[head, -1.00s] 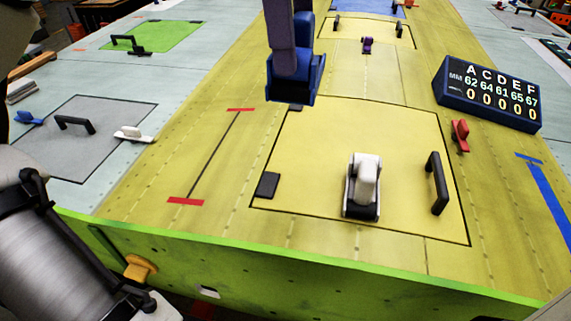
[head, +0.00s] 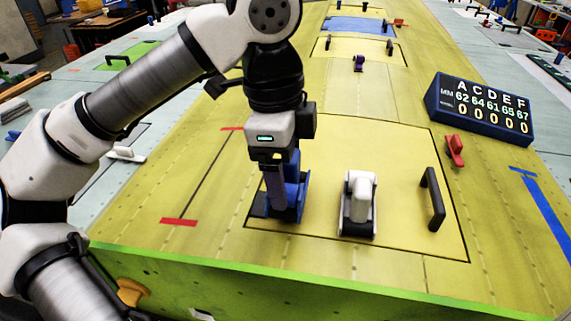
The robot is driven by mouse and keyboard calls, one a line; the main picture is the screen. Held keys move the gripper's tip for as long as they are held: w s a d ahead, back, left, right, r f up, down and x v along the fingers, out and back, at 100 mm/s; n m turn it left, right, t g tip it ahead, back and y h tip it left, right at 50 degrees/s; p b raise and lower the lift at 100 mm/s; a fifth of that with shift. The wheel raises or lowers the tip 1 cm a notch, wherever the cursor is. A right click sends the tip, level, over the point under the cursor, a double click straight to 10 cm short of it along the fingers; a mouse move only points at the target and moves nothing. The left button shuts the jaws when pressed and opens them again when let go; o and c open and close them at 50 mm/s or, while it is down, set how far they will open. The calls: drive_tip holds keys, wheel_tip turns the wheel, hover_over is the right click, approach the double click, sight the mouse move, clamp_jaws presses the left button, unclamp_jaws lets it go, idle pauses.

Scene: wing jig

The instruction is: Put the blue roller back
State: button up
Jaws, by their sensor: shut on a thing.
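The blue roller (head: 291,200) has a blue body and a purple-blue handle. It is at the left part of the yellow panel, upright, beside a dark pad (head: 259,205). My gripper (head: 273,158) is above it, shut on its handle. The fingertips are partly hidden by the gripper body. I cannot tell whether the roller touches the panel or hangs just above it. A white roller (head: 358,207) stands on the same panel to the right, apart from the blue one.
The yellow panel (head: 400,165) has a black handle (head: 432,198) at its right. A red clamp-like piece (head: 455,150) and a number display (head: 480,108) are further right. A red-ended line (head: 205,178) lies left. The green front edge (head: 300,277) bounds the wing.

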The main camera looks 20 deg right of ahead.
drive_tip(key=shift+f, duration=0.35)
drive_tip(key=shift+f+b, duration=0.5)
drive_tip(key=shift+b, duration=0.05)
drive_tip(key=o, duration=0.9)
drive_tip(key=shift+o, duration=0.2)
drive_tip(key=shift+r, duration=0.1)
drive_tip(key=shift+r+p, duration=0.65)
drive_tip(key=shift+p, duration=0.15)
drive_tip(key=shift+w+r+b, duration=0.1)
drive_tip(key=shift+r+b, duration=0.25)
drive_tip(key=shift+b, duration=0.05)
wheel_tip(320, 180, up, 11)
drive_tip(key=a+b, duration=0.1)
drive_tip(key=shift+w, duration=0.25)
drive_tip(key=shift+f, duration=0.1)
